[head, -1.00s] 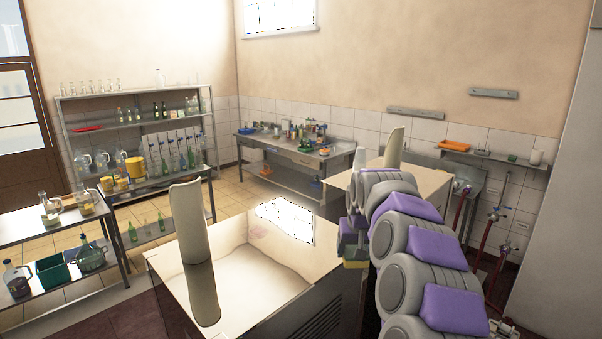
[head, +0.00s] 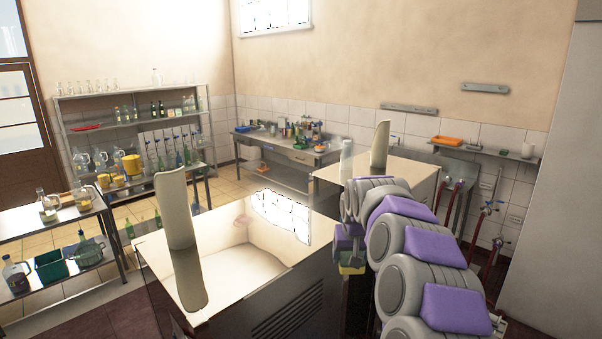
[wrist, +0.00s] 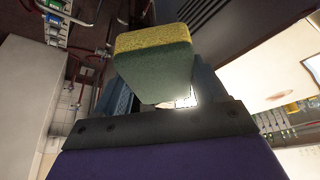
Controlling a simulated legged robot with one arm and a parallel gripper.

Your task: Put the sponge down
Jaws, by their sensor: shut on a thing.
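The sponge (wrist: 153,66), yellow on one side and green on the other, is held in my gripper (wrist: 155,85). In the wrist view it fills the space between the jaws and sticks out beyond them. In the head view the sponge (head: 351,266) shows as a small yellow and green block under the end of my arm. My gripper (head: 349,248) is mostly hidden there by my arm's purple and grey links. The sponge hangs beside the dark side of the nearest machine, in the air. What lies directly below it is hidden.
A shiny-topped machine (head: 225,258) with an upright cream panel (head: 174,210) stands close on the left. A second machine (head: 405,170) is behind my arm. Shelves (head: 135,115) and a side table (head: 40,232) with glassware stand left. A wall shelf (head: 486,152) hangs at right.

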